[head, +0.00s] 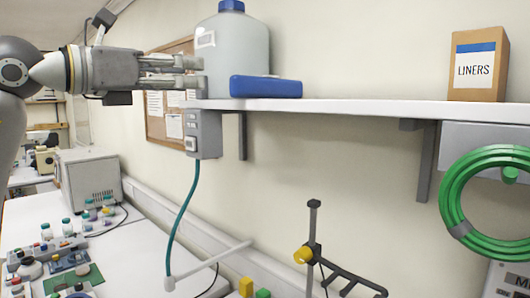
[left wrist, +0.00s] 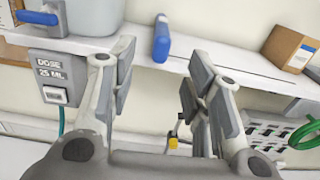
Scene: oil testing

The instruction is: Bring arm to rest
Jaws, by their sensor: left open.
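My left arm comes in from the left in the head view, raised to shelf height. Its gripper (head: 188,72) reaches in front of the large translucent jug with a blue cap (head: 236,55). In the left wrist view the two fingers (left wrist: 155,95) are spread apart with nothing between them. Beyond them are the shelf edge and a blue item (left wrist: 161,40), also in the head view (head: 265,87). The grey dosing box (left wrist: 52,75), labelled "DOSE 25 ML", is left of the fingers. Whether the fingers touch anything cannot be told. My right gripper is in neither view.
The white shelf (head: 350,106) holds a "LINERS" box (head: 478,68). A green coiled hose (head: 448,200) hangs at the right. A teal tube (head: 180,225) runs down from the dosing box. A dark stand (head: 313,235) stands below. The bench at left holds several small bottles and a grey instrument (head: 88,178).

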